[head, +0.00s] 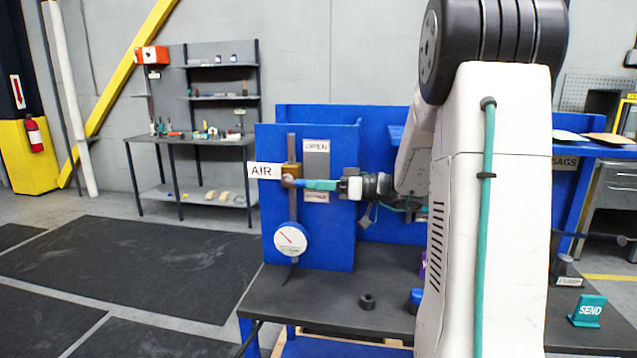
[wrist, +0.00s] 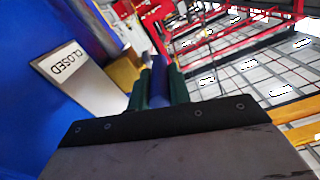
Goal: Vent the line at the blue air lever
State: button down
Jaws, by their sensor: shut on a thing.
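The blue air lever (head: 300,183) sticks out to the right, roughly level, from a brass valve body (head: 292,170) on the blue panel, beside the AIR label (head: 262,171). My gripper (head: 320,185) is shut on the lever, with its teal fingers along it. In the wrist view the blue lever (wrist: 158,70) lies between my two green fingers (wrist: 157,90), and the brass body (wrist: 125,70) is just beyond. A plate marked OPEN (head: 316,147) at its top stands behind the lever. Its CLOSED end (wrist: 62,62) shows in the wrist view.
A round white gauge (head: 291,240) with a red needle sits below the valve. The dark bench top (head: 330,285) carries a small black part (head: 367,302), a blue-topped part (head: 416,298) and a teal SEND sign (head: 588,310). My arm hides the bench's middle right.

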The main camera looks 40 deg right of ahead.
jog(key=shift+f, duration=0.2)
jog(key=c, duration=1.3)
grip_release()
jog(key=v, duration=0.7)
jog(key=shift+s+d, duration=0.2)
jog(key=shift+s, duration=0.1)
